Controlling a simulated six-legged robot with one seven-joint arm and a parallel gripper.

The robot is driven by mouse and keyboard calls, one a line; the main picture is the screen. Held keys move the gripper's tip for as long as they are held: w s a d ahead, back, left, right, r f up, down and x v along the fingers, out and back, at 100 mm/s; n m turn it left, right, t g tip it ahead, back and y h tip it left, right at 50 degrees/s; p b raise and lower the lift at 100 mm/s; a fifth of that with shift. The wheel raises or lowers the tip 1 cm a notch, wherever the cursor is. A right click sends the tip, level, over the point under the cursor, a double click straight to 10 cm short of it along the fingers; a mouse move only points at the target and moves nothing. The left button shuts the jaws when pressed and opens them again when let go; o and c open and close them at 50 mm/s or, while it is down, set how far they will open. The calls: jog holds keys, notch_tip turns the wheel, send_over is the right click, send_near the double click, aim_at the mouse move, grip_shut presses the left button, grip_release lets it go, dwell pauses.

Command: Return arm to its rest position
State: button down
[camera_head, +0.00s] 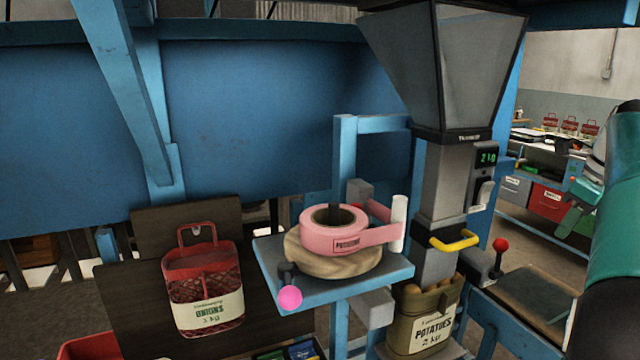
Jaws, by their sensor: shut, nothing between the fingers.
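My arm shows only as a green and black link at the right edge of the view, with a grey and white part above it. My gripper is not in view. No held thing shows. A sack labelled potatoes, 2 kg (432,322), stands open under the spout of the grey hopper (440,70), with potatoes showing at its top. A red net bag labelled onions (204,285) hangs on a dark board at the left.
A blue stand (390,272) carries a pink label roll (335,218) and has a pink-knobbed lever (289,298). A yellow handle (453,240) and a red-knobbed lever (498,258) stick out near the spout. A bench with coloured bins (545,200) stands behind at right.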

jog(key=s+a+f+n, duration=0.1)
jog(key=s+a+n, duration=0.2)
jog(key=a+n, duration=0.3)
jog(key=s+a+f+n+t, duration=0.1)
jog(key=s+a+f+n, duration=0.2)
jog(key=a, duration=0.5)
jog(key=s+a+n, duration=0.3)
jog(key=a+n, duration=0.3)
jog(key=a, duration=0.1)
jog(key=s+a+f+n+t+h, duration=0.1)
jog(key=s+a+f+n, duration=1.1)
jog(key=n, duration=0.3)
jog(key=shift+f+t, duration=0.4)
